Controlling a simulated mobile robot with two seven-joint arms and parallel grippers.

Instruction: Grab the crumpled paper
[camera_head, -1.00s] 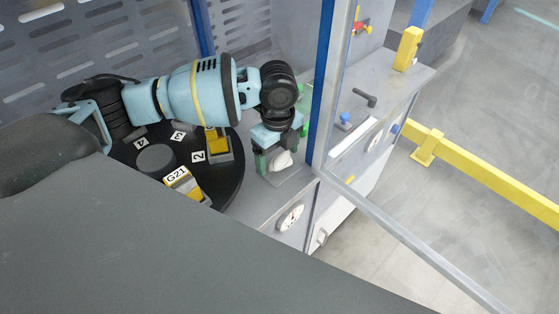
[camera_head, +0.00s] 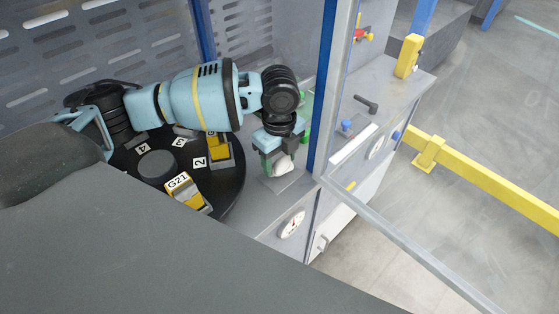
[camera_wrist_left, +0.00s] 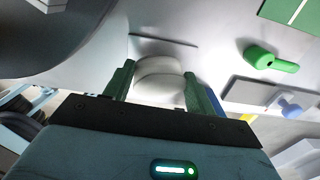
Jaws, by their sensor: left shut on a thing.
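The crumpled paper (camera_head: 285,169) is a small whitish lump at the grey machine's ledge, left of the blue post. My left gripper (camera_head: 279,168) points down over it, with its green fingers on either side, shut on it. In the left wrist view the paper (camera_wrist_left: 158,78) sits between the two green fingers (camera_wrist_left: 160,85), and its lower part is hidden by the gripper body. I cannot tell whether the paper touches the ledge. My right gripper is not in view.
A black turntable (camera_head: 228,190) with numbered labels and a yellow block marked G21 (camera_head: 187,191) lies left of the gripper. A blue post (camera_head: 323,95) and a clear-panel frame (camera_head: 410,243) stand close on the right. A green handle (camera_wrist_left: 268,60) shows in the wrist view.

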